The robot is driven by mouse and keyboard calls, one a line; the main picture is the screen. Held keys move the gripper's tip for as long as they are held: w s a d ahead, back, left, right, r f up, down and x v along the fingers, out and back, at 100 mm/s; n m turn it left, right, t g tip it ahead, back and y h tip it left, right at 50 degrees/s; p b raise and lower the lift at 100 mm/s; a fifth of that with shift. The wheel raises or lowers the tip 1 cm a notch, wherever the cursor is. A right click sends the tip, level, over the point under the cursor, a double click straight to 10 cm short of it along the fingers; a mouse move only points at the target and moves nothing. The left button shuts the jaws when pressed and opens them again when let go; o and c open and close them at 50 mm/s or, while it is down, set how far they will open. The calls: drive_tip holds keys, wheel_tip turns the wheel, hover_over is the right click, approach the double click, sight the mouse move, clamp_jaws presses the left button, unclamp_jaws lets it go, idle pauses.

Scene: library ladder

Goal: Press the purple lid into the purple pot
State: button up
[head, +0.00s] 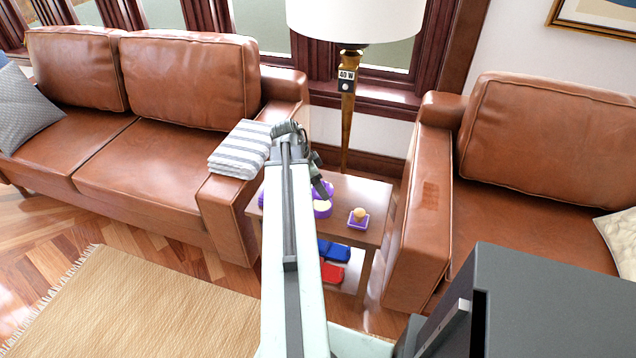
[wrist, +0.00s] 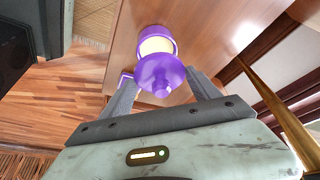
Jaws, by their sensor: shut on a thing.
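The purple lid (wrist: 161,74), a round disc with a small knob, is between the two fingers of my gripper (wrist: 163,85) in the wrist view. My gripper is shut on it. The purple pot (wrist: 145,32), round with a cream-coloured inside, is just beyond the lid, which covers part of its near rim in that view. I cannot tell whether lid and pot touch. In the head view the purple pot (head: 322,212) stands on the small wooden side table, partly hidden by my arm and gripper (head: 322,190).
The side table (head: 375,195) also bears a purple square holder (head: 358,224) with a tan ball. Blue (head: 335,251) and red (head: 332,273) things lie on its lower shelf. Leather sofa (head: 190,80) and armchair (head: 425,190) flank it. A lamp (head: 347,105) stands behind.

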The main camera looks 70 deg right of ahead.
sight(315, 191)
drive_tip(key=shift+f+b, duration=1.1)
drive_tip(key=shift+f, duration=0.4)
drive_tip(key=shift+f+b, duration=1.35)
drive_tip(key=o, duration=1.4)
drive_tip(key=shift+o, duration=0.2)
drive_tip(key=shift+r, duration=0.15)
drive_tip(key=p+v, duration=0.8)
drive_tip(key=shift+r, duration=0.25)
drive_tip(key=shift+s, duration=0.1)
